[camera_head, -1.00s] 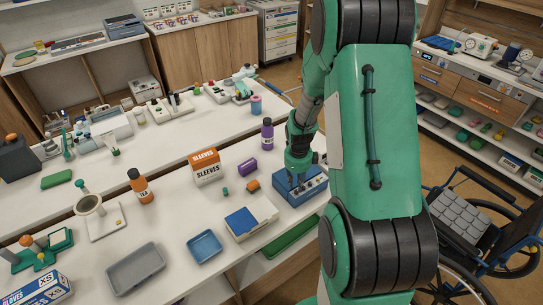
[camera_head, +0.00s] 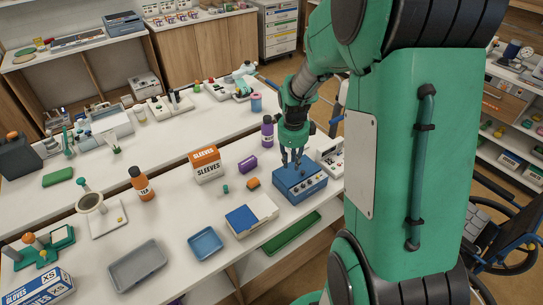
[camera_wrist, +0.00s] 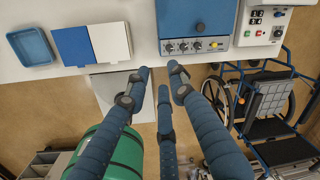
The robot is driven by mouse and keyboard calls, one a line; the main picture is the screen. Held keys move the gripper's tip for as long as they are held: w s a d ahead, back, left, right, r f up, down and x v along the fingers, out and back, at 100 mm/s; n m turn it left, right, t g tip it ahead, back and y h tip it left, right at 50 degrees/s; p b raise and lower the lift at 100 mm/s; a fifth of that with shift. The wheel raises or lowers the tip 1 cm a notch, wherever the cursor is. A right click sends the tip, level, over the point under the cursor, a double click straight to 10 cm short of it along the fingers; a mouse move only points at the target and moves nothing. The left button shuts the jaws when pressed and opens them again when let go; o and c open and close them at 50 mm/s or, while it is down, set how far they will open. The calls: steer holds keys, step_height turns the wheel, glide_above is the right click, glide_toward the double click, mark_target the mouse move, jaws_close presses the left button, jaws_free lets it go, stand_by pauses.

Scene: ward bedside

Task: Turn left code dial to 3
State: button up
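A blue box (camera_head: 285,181) stands near the right end of the bench, with a row of small dials on its front panel. In the wrist view the box (camera_wrist: 180,15) is at the top centre; its leftmost dial (camera_wrist: 168,47) sits beside other dark dials and a yellow button (camera_wrist: 214,44). The dial settings are too small to read. A dark round knob (camera_wrist: 200,27) is on the box top. My gripper (camera_head: 291,163) is over the box in the head view. In the wrist view its fingers (camera_wrist: 160,75) are apart, empty, and below the dial row in the picture.
A white device (camera_head: 330,157) with buttons stands close to the right of the box. A blue-and-white case (camera_head: 262,211) and a blue tray (camera_head: 206,244) lie to the left. A purple bottle (camera_head: 267,132) stands behind. A wheelchair (camera_wrist: 270,105) is beyond the bench edge.

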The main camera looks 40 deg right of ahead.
steer(key=s+a+r+n+t, duration=0.1)
steer(key=s+a+r+n, duration=0.2)
steer(key=a+r+n, duration=0.6)
steer(key=shift+a+r+t+b, duration=0.3)
steer(key=shift+a+r+b, duration=0.1)
steer(key=shift+a+r, duration=0.75)
steer(key=shift+o, duration=0.2)
steer(key=shift+d+n, duration=0.1)
steer(key=shift+n, duration=0.2)
steer(key=w+d+f+m+p, duration=0.1)
steer(key=d+f+m, duration=0.4)
steer(key=m, duration=0.6)
steer(key=w+d+f+m+g+p, duration=0.1)
steer(key=d+f+m, duration=0.4)
steer(key=m, duration=0.7)
steer(key=w+d+f+m+g+y+p, duration=0.1)
steer(key=d+f+m, duration=0.4)
steer(key=m, duration=0.7)
steer(key=shift+w, duration=0.2)
steer(key=shift+d+f, duration=0.1)
